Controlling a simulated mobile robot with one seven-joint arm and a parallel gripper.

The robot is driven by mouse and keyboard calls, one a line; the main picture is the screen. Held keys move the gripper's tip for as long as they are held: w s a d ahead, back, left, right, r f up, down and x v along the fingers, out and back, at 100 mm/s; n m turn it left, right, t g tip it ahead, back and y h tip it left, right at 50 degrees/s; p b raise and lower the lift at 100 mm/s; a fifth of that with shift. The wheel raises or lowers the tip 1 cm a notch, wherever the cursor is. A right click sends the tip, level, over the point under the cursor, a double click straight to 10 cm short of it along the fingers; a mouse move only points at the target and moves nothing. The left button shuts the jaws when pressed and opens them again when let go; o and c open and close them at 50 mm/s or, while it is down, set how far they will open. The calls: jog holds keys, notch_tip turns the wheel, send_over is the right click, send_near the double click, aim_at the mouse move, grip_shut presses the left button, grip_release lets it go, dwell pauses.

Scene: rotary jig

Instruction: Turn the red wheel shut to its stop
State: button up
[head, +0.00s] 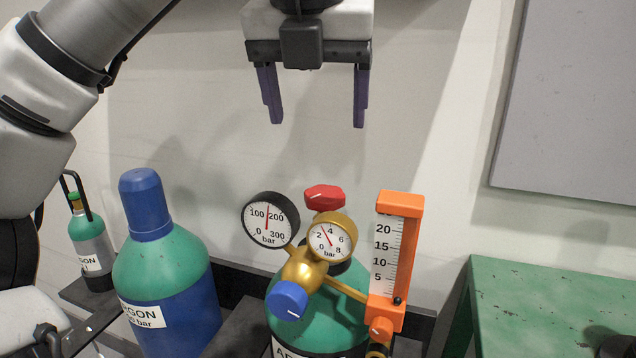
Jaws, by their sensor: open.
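The red wheel (324,197) is a small faceted knob with a pale line on its face. It sits at the top of a green gas cylinder (331,318), behind the gauges. My gripper (315,112) points down above the red wheel. Its two purple fingers are wide apart with nothing between them. A clear gap separates the fingertips from the wheel. The lower part of the wheel is partly hidden by the gold-rimmed gauge (331,237).
A black-rimmed gauge (270,220) is left of the wheel. A blue knob (287,300) is in front. An orange flowmeter (400,204) stands close right. A blue-capped cylinder (148,205) stands left. A green table (550,300) is at right.

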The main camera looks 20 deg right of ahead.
aim_at(324, 193)
jog(key=b+x, duration=0.5)
jog(key=x, duration=0.8)
jog(key=shift+d+f, duration=0.15)
jog(key=shift+f, duration=0.1)
jog(key=c, duration=1)
jog(key=shift+o, duration=0.2)
jog(key=shift+r+m, duration=0.1)
jog(key=shift+m, duration=0.2)
